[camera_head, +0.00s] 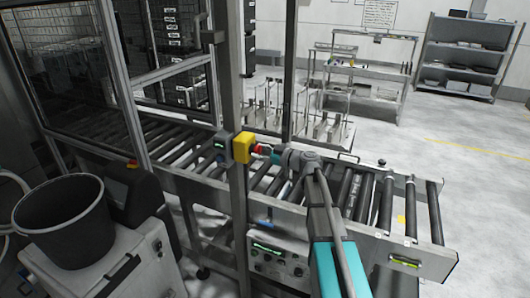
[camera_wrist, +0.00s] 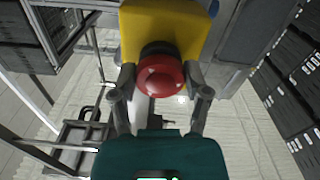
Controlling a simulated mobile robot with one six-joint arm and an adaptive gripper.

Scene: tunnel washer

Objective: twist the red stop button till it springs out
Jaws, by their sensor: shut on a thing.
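The red stop button (camera_wrist: 160,77) has a round red head on a dark collar and sits on a yellow box (camera_wrist: 163,20). In the head view the yellow box (camera_head: 243,147) is fixed to a grey upright post above the roller conveyor. My gripper (camera_wrist: 160,88) has one finger on each side of the red head and is shut on it. In the head view my gripper (camera_head: 267,150) reaches the button from the right, and only a little red (camera_head: 262,148) shows. Whether the button is in or out I cannot tell.
A grey box with a small display (camera_head: 221,147) is beside the yellow box. The roller conveyor (camera_head: 345,190) runs below my arm. A dark bin (camera_head: 62,222) stands front left. A control panel (camera_head: 278,258) is under the conveyor. Open floor lies to the right.

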